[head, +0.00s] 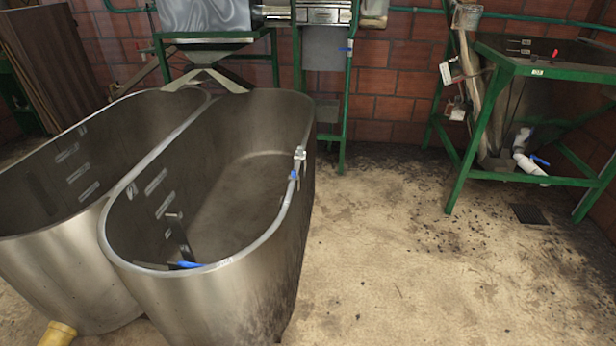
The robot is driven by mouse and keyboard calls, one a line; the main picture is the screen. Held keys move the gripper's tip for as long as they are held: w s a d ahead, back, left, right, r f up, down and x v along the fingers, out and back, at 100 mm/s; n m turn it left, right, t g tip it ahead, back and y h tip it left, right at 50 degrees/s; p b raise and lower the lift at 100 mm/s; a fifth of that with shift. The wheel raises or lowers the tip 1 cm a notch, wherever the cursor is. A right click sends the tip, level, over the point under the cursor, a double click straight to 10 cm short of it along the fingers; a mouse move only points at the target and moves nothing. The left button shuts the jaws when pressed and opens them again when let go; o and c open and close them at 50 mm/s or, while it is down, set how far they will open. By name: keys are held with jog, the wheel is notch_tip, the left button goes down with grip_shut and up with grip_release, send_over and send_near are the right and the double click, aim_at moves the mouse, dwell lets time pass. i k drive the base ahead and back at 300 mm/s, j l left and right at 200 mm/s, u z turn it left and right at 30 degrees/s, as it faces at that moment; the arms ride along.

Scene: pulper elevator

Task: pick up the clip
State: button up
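I cannot make out for certain which thing is the clip. A small metal fitting (299,156) sits on the right rim of the front steel tub (205,288). A small blue part (293,175) shows just below it at the same rim. A blue object (188,265) lies at the near inner edge of that tub, beside a dark upright bar (180,236). It is partly hidden by the tub's rim. My gripper is not in view.
A second steel tub (62,285) stands against the front one on the left. A green-framed metal hopper (540,70) stands at the right, with a white pipe (530,168) below. A yellow pipe end (57,334) lies bottom left. The concrete floor (390,260) right of the tubs is clear.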

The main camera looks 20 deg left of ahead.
aim_at(294, 176)
jog(key=i+l, duration=0.3)
jog(key=i, duration=0.15)
jog(key=i+l+u, duration=0.15)
jog(key=i+l, duration=0.15)
jog(key=i, duration=0.15)
jog(key=i+j, duration=0.2)
jog(key=i, duration=0.2)
jog(key=i+j+u, duration=0.1)
jog(key=i+j, duration=0.15)
jog(key=i, duration=0.15)
jog(key=i+j, duration=0.2)
jog(key=i, duration=0.2)
jog(key=i+j, duration=0.15)
jog(key=j, duration=0.15)
jog(key=i+j+u, duration=0.1)
jog(key=j, duration=0.2)
